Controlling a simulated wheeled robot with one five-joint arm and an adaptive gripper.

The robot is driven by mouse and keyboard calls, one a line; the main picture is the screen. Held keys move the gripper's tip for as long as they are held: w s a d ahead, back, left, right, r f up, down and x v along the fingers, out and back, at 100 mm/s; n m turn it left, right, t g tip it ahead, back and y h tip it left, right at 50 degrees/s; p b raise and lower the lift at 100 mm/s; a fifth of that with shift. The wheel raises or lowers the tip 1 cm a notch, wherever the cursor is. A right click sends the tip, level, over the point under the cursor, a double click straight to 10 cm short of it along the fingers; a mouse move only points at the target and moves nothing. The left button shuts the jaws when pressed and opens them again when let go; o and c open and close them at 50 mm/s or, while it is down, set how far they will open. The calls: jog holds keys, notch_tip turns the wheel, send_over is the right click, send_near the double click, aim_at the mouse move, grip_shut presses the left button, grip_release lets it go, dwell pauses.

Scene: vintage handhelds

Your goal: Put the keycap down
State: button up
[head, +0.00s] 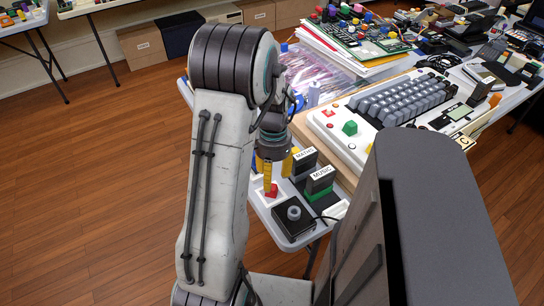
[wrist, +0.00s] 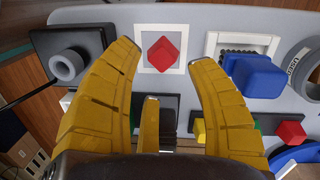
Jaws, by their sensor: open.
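A red keycap (wrist: 163,55) sits on a white square on the grey table surface, turned like a diamond within the square. It also shows in the head view (head: 271,190) near the table's front edge, partly behind a finger. My gripper (wrist: 180,52) has its yellow fingers spread wide, with nothing held between them. The fingertips are either side of the keycap in the wrist view and appear apart from it. In the head view my gripper (head: 277,178) hangs just above the keycap.
A black joystick box (head: 294,216) stands close by. MATHS (head: 304,160) and MUSIC (head: 320,180) cartridges stand upright just right of my gripper. A blue block (wrist: 255,75) sits at a white frame. A large keyboard computer (head: 400,105) lies further back. Open floor is at left.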

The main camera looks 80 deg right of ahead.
notch_tip(320, 180, up, 6)
jog(key=r, duration=0.1)
jog(key=w+a+r+n+h, duration=0.1)
jog(key=w+a+r+n, duration=0.1)
jog(key=w+a+n, duration=0.35)
jog(key=w+a+r+n, duration=0.2)
jog(key=w, duration=0.6)
jog(key=w+a+r+n+h, duration=0.1)
jog(key=w+a+r+n, duration=0.2)
jog(key=w, duration=0.4)
jog(key=w+a+n+t, duration=0.1)
jog(key=a+n+t, duration=0.1)
jog(key=a+n, duration=1.2)
jog(key=shift+a+r+t+y, duration=0.2)
jog(key=shift+a+t+y, duration=0.2)
jog(key=shift+a, duration=4.85)
jog(key=shift+r+n, duration=0.1)
jog(key=shift+n, duration=0.15)
notch_tip(320, 180, up, 8)
jog(key=p, duration=0.7)
jog(key=shift+f, duration=0.2)
